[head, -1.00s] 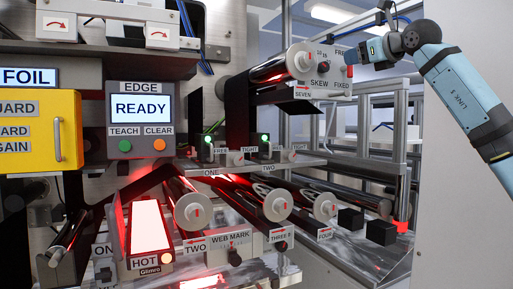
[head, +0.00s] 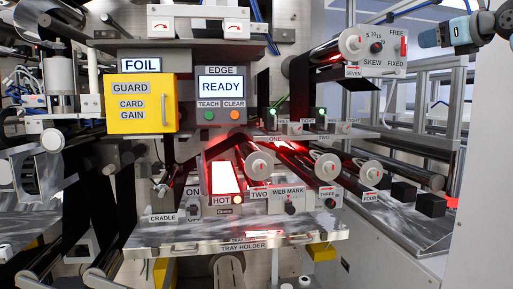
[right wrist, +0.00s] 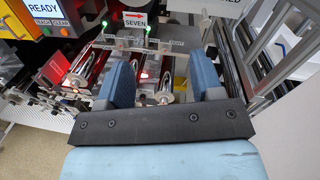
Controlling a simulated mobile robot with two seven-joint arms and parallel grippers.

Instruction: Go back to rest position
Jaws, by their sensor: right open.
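My right gripper (head: 428,38) is at the upper right of the head view, just right of the red FREE/FIXED lever (head: 404,46) on the SKEW panel (head: 376,62). The head view does not settle whether it touches the lever. In the right wrist view, its two blue fingers stand wide apart with nothing between them (right wrist: 165,82). The SEVEN label (right wrist: 134,19) shows beyond the fingers. My left gripper is in neither view.
The machine front fills the head view, with the READY screen (head: 221,87), yellow GUARD box (head: 142,118), glowing HOT plate (head: 225,178) and protruding rollers (head: 259,164). A metal tray holder (head: 200,238) juts out below. A pale panel (head: 485,170) stands at the right.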

